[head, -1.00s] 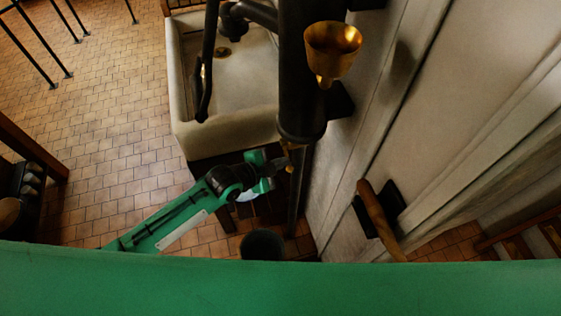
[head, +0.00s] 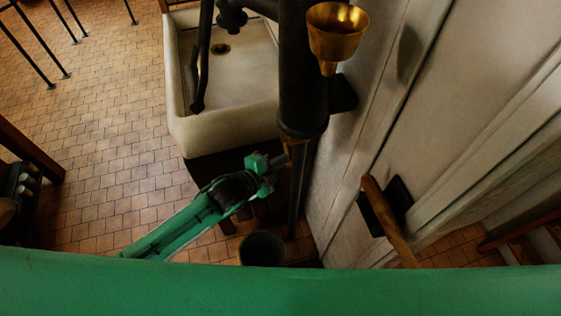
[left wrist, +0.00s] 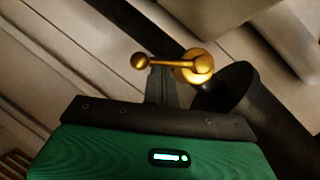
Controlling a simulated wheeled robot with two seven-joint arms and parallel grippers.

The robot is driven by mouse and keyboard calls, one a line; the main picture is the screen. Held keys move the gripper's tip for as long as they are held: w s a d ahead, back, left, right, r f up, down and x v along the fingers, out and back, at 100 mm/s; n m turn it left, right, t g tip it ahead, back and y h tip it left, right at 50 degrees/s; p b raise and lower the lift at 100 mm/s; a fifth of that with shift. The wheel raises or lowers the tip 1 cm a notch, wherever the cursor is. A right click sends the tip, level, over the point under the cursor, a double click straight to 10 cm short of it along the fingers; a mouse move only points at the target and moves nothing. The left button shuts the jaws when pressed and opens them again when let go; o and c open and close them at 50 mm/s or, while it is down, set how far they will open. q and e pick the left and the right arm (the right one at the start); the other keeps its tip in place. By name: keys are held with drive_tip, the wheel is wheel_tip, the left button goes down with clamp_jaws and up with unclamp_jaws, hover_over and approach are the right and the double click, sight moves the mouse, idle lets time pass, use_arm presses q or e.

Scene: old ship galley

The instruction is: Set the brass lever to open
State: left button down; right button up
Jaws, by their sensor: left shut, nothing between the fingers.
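The brass lever (left wrist: 165,64) shows in the left wrist view as a short arm from a round hub (left wrist: 195,66) to a ball knob (left wrist: 138,61) on the left. The hub sits beside a dark pipe. My left gripper (left wrist: 162,78) is shut and empty, its dark fingers close to the lever's arm; I cannot tell whether they touch it. In the head view my left gripper (head: 283,161) is at the lower end of the thick black pipe (head: 302,100), and the lever is mostly hidden there. My right gripper is not in view.
A brass funnel (head: 338,38) is by the pipe's upper part. A stone sink (head: 220,125) stands behind my left gripper. A dark bucket (head: 262,248) is on the tiled floor below. A wooden handle (head: 388,220) is on the pale wall at right. Open floor lies left.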

use_arm(q)
drive_tip(key=f+m+t+b, duration=0.1)
drive_tip(key=b, duration=0.1)
drive_tip(key=w+f+m+t+b, duration=0.1)
drive_tip(key=shift+w+a+m+h+b, duration=0.25)
drive_tip(key=shift+w+m+h+b, duration=0.05)
drive_tip(key=shift+b, duration=0.05)
drive_tip(key=shift+w, duration=0.1)
idle(0.5)
